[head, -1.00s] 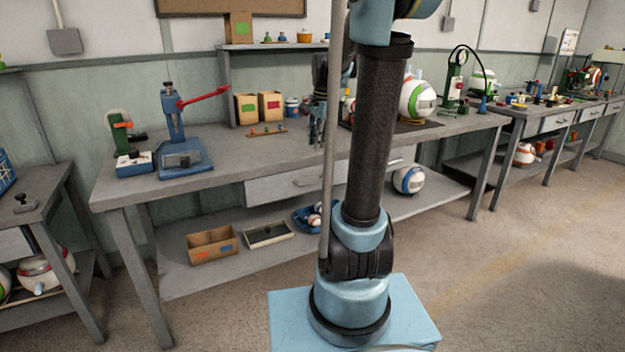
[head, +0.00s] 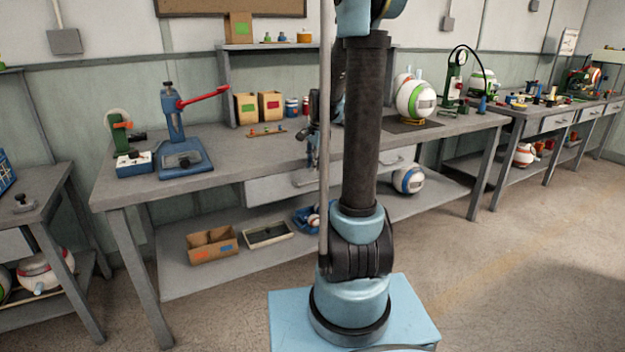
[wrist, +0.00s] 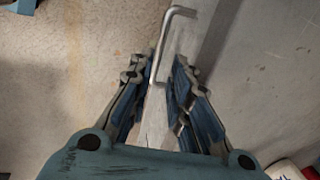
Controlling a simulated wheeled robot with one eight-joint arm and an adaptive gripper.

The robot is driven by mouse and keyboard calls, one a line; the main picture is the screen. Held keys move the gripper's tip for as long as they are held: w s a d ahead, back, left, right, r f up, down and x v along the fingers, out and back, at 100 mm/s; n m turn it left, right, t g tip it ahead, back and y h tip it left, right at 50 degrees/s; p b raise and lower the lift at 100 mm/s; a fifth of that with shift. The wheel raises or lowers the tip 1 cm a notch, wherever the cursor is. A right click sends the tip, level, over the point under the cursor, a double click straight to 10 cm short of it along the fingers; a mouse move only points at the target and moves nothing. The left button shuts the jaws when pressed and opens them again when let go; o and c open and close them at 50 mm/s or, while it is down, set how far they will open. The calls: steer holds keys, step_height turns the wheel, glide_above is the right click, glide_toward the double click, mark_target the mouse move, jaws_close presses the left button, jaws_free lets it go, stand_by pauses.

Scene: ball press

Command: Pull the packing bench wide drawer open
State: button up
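The packing bench's wide drawer (head: 268,190) is a pale grey front under the bench top and looks shut. Its metal bar handle (head: 303,181) shows left of my arm, and my arm hides the middle of the drawer. In the wrist view the handle (wrist: 158,45) runs down from a bent end at the top toward the space between my fingers. My gripper (wrist: 165,70) is open, its two fingers apart on either side of the handle's line. I cannot tell if they touch it. In the head view my gripper (head: 313,140) is at the bench's front edge, partly hidden by a pole.
On the bench top stand a blue press with a red lever (head: 175,130), small boxes (head: 270,106) and a white-green ball (head: 415,99). The lower shelf holds a cardboard box (head: 212,246), a tray (head: 268,235) and a blue-white ball (head: 408,180).

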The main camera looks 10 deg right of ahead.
mark_target(313, 182)
steer(key=shift+w+a+f, duration=0.1)
steer(key=shift+w+f, duration=0.1)
steer(key=shift+f, duration=0.85)
steer(key=shift+w+a+f, duration=0.1)
steer(key=shift+w+f, duration=0.05)
steer(key=shift+f, duration=0.9)
steer(key=shift+w+f, duration=0.2)
steer(key=shift+f, duration=0.85)
jaws_close()
